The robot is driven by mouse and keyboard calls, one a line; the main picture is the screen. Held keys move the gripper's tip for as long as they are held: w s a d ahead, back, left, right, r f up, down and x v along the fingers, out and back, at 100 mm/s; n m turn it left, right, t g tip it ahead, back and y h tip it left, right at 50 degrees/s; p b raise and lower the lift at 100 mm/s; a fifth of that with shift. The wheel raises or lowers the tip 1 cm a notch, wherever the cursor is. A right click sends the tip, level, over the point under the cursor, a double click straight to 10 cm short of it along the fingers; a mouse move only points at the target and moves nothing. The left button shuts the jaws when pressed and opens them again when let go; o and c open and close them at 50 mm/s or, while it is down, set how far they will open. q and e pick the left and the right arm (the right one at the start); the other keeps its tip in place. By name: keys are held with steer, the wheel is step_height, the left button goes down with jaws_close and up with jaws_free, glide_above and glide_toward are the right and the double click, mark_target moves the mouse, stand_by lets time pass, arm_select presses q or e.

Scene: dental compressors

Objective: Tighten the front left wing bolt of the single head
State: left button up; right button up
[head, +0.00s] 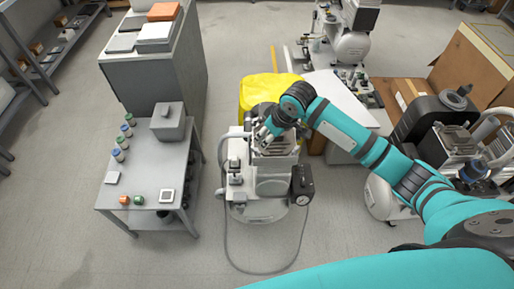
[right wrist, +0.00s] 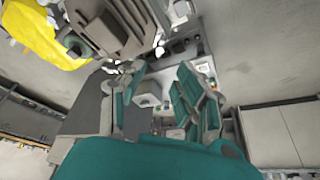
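The single-head compressor (head: 268,210) stands on the floor in the middle of the head view, with its grey finned head (head: 275,149) on top. Part of it, seemingly the head (right wrist: 108,30), shows at the upper left of the right wrist view. My right gripper (head: 263,134) is over the left side of the head in the head view. In the right wrist view its two fingers are apart, with nothing between them (right wrist: 160,85). I cannot tell whether it touches the head. The front left wing bolt is too small or hidden to make out. My left gripper is not in view.
A grey table (head: 147,185) with small jars and a grey box stands left of the compressor. Another compressor (head: 440,120) and a cardboard box (head: 470,65) are at the right. A cable loops across the floor in front.

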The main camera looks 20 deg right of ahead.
mark_target(256, 150)
steer(key=x, duration=1.1)
steer(key=shift+w+f, duration=0.1)
steer(key=shift+f, duration=0.05)
steer(key=shift+c, duration=0.3)
jaws_close()
